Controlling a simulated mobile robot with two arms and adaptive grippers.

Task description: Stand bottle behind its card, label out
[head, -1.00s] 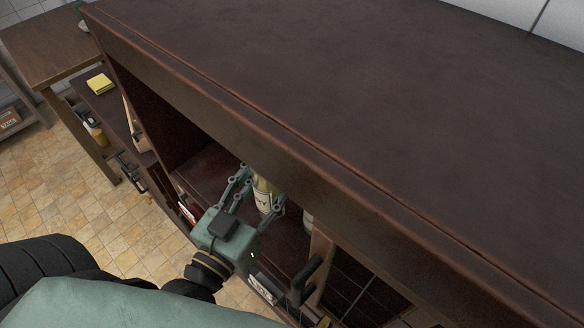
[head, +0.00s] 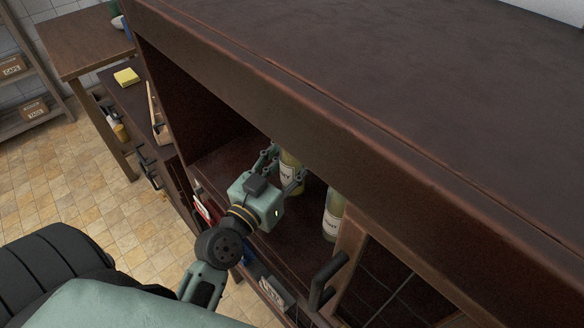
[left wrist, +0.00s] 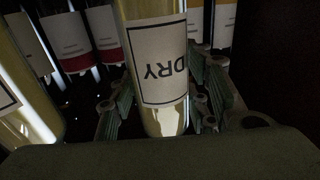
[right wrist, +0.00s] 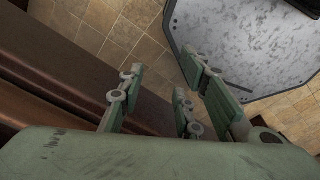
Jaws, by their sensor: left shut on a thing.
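My left gripper (head: 288,176) reaches into the open dark wood cabinet (head: 240,145) and is shut on a pale bottle (head: 289,175) with a white label. In the left wrist view the bottle (left wrist: 163,122) sits between the fingers, its framed label reading DRY upside down in the picture. I cannot tell whether its base touches the shelf. A red-and-white card (head: 202,208) and a white card (head: 272,289) are at the cabinet's front edge; their print is too small to read. My right gripper (right wrist: 160,82) is open and empty, outside the head view.
Another pale bottle (head: 333,216) stands to the right, beside a wooden-framed door (head: 352,262) with a dark handle. Several red-banded bottles (left wrist: 72,45) stand behind in the left wrist view. The cabinet top overhangs the opening. A yellow block (head: 126,77) lies on the left counter.

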